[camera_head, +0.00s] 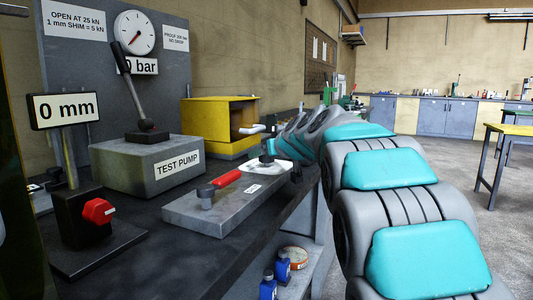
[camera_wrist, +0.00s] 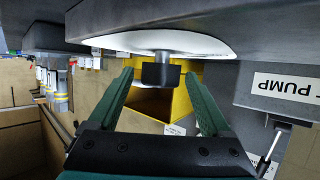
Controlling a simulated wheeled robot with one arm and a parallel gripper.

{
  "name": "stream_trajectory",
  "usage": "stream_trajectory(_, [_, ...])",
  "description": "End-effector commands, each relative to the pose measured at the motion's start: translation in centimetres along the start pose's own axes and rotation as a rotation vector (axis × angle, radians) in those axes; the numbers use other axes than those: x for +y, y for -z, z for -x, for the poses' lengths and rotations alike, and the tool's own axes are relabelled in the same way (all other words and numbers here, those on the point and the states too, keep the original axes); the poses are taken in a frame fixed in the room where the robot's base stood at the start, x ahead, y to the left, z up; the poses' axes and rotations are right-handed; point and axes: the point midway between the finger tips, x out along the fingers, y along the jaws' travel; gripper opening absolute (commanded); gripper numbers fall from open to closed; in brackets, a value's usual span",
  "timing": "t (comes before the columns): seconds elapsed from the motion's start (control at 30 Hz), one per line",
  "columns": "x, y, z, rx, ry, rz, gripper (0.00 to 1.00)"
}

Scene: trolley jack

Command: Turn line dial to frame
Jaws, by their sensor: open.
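The line dial has a white disc (camera_head: 265,167) with a short dark knob (camera_head: 266,158) on it, on the grey block on the bench. In the wrist view the white disc (camera_wrist: 165,43) runs across the top and the black knob (camera_wrist: 160,75) sticks out from it. My gripper (camera_wrist: 158,80) is open, with one green finger on each side of the knob and visible gaps between. In the head view my arm reaches in from the right, and the fingers are small and partly hidden near the dial. Markings on the disc are too small to read.
The grey block (camera_head: 205,215) also carries a red-handled lever (camera_head: 226,180). Behind stand the test pump (camera_head: 130,165) with its upright lever, a gauge (camera_head: 134,34) and a yellow box (camera_head: 215,118). A red knob (camera_head: 98,211) sits on the 0 mm stand at left.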

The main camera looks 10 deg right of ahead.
Motion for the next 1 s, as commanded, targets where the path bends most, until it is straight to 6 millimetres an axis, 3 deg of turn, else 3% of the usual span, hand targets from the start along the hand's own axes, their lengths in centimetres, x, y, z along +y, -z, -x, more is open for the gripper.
stream_trajectory(0.2, [0.01,-0.02,-0.03,0.000,0.000,0.000,0.82])
stream_trajectory(0.9, [0.02,-0.04,-0.02,-0.001,0.000,-0.001,0.03])
stream_trajectory(1.0, [0.02,-0.05,-0.03,-0.001,0.000,-0.001,0.00])
